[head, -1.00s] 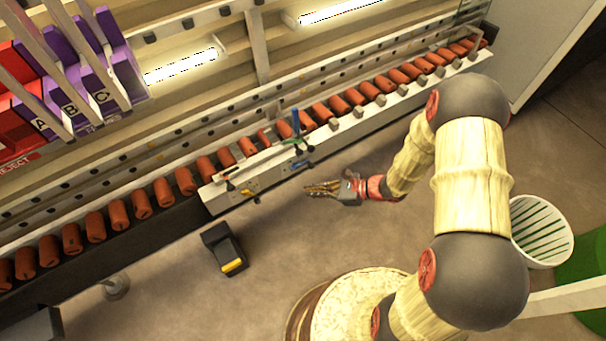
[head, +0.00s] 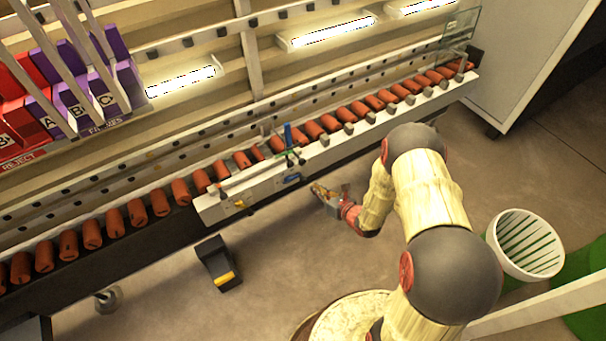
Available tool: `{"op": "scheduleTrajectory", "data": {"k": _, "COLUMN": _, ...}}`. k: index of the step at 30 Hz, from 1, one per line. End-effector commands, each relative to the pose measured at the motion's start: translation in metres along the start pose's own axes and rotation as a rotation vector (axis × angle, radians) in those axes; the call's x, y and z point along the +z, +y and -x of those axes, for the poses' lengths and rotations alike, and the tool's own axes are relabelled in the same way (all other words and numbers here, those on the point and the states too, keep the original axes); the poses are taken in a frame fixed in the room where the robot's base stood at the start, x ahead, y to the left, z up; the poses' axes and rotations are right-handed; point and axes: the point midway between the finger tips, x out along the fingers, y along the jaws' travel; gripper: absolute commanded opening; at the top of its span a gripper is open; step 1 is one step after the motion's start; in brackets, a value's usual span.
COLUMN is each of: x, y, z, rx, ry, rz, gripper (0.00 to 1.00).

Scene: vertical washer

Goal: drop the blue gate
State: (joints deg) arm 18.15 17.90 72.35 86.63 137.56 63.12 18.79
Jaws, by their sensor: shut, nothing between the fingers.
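The blue gate (head: 288,135) is a thin upright blue piece at the front edge of the roller line, beside a dark cross-shaped fitting. A small blue handle-like part (head: 291,179) sits lower, on the white front panel (head: 240,198). My gripper (head: 314,188) is shut and empty, in front of the panel just right of the blue handle-like part. It points up and left, and appears apart from that part. The fingertips are small in view, so the exact gap cannot be told.
Orange rollers (head: 115,222) run along the conveyor. A black pedal box (head: 217,262) with a yellow patch stands on the floor. Red and purple bins (head: 62,90) stand upper left. A white slotted basket (head: 524,244) is at right.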

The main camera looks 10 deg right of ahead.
Motion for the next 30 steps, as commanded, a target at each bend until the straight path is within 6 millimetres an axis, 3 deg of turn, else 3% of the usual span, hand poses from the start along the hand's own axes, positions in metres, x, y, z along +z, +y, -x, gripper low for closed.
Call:
{"op": "scheduleTrajectory", "data": {"k": 8, "x": -0.002, "y": 0.001, "z": -0.014, "rx": 0.003, "ry": 0.001, "rz": 0.003, "gripper": 0.00}}
{"op": "scheduleTrajectory", "data": {"k": 23, "x": -0.003, "y": 0.001, "z": -0.104, "rx": 0.004, "ry": -0.001, "rz": 0.003, "gripper": 0.00}}
{"op": "scheduleTrajectory", "data": {"k": 30, "x": 0.026, "y": 0.000, "z": -0.092, "rx": 0.001, "ry": -0.002, "rz": 0.002, "gripper": 0.00}}
